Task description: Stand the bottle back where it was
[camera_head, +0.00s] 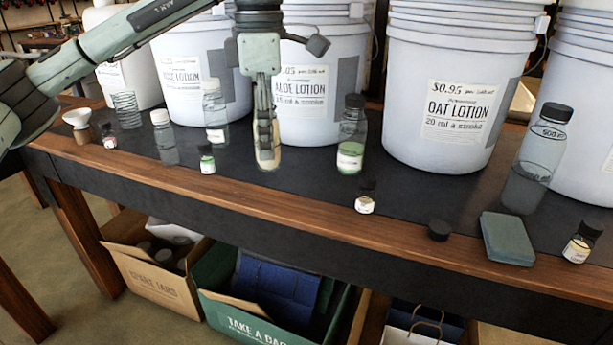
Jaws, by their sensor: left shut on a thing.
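My left gripper (266,135) reaches down from above at the middle of the table, in front of the aloe lotion bucket (305,100). It is shut on a narrow bottle (267,160) with pale cream contents, mostly hidden behind the fingers. The bottle is upright, its base at or just above the dark table top; I cannot tell whether it touches. My right gripper is not in view.
A bottle with green liquid (350,145) stands to the right, and a small green vial (207,160) and a clear bottle (215,115) to the left. The oat lotion bucket (450,90), a black cap (439,231) and a blue-grey sponge (507,239) are further right. The table's wooden front edge (300,215) is near.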

